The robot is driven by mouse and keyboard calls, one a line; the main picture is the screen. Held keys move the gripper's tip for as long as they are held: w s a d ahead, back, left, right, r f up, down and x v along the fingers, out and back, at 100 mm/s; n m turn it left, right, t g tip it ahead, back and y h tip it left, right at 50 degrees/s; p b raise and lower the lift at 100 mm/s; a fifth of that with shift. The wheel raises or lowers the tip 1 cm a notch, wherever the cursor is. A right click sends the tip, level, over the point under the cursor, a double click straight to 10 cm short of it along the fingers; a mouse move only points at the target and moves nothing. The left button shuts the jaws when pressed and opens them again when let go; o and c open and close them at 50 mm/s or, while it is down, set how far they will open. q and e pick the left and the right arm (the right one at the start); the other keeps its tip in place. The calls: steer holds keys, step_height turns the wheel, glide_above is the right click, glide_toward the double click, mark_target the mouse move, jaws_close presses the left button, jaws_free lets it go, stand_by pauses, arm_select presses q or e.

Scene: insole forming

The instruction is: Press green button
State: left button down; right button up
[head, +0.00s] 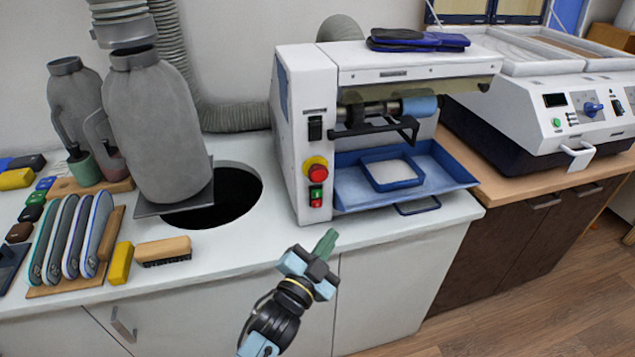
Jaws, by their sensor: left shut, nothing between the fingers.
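A small green button (316,193) sits on the front left panel of the white machine (306,120). It is just below a red round emergency knob on a yellow base (317,171) and above a small red button (316,204). Another green button (556,122) shows on the front of the white device at the right. My left gripper (328,240) is shut and empty, its green fingertips pointing up near the counter's front edge. It is below and slightly right of the first green button and apart from it. My right gripper is out of view.
A blue tray (450,172) juts from the white machine, right of its buttons. A grey bottle-like form (155,130) stands by a dark round hole (235,190) in the counter. Several insoles (80,235), a brush (163,250) and a yellow block (121,263) lie at left.

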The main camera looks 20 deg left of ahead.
mark_target(317, 193)
arm_select(q)
steer(key=shift+d+r, duration=0.2)
steer(key=shift+r, duration=0.3)
steer(key=w+a+b, duration=0.2)
steer(key=w+a, duration=0.3)
steer(key=w, duration=0.2)
steer(key=shift+w, duration=0.2)
stand_by(2.0)
steer(key=shift+w+a, duration=0.25)
steer(key=shift+w, duration=0.1)
